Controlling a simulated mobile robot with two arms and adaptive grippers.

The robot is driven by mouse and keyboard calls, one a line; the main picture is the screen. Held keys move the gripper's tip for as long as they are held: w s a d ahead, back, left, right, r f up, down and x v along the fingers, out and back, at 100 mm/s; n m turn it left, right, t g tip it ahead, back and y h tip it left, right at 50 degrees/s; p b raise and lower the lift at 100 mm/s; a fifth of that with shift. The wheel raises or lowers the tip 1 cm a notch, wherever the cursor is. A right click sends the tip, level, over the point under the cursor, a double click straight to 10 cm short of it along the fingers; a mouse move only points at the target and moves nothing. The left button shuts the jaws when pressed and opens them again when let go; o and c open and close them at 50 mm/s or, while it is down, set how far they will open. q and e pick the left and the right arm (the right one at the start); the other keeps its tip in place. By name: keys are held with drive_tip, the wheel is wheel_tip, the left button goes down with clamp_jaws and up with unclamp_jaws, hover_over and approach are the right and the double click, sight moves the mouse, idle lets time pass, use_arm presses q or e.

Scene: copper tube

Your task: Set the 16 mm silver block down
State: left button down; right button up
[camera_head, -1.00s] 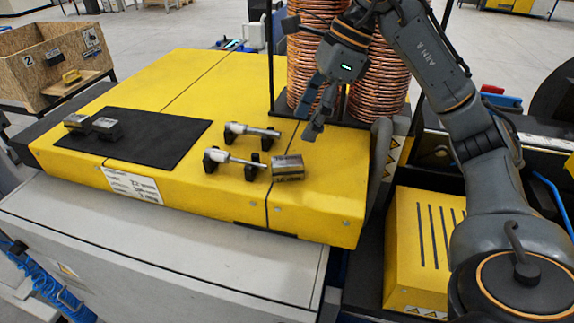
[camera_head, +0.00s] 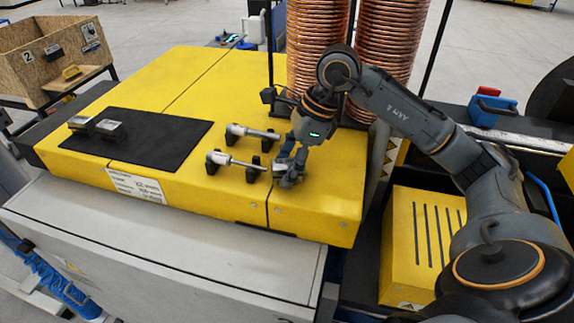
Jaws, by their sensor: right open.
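My right gripper (camera_head: 289,177) is open and low over the front right of the yellow bench top (camera_head: 325,200). Its fingers are at the spot where the 16 mm silver block sat a second ago. The block is mostly or wholly hidden by the fingers, and I cannot tell whether they touch it. My left gripper is out of view.
Two silver handled tools, one (camera_head: 255,133) and another (camera_head: 232,161), rest on black stands left of the gripper. Copper coils (camera_head: 318,45) stand behind.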

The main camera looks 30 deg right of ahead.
clamp_jaws()
drive_tip(key=shift+r, duration=0.15)
idle(0.4)
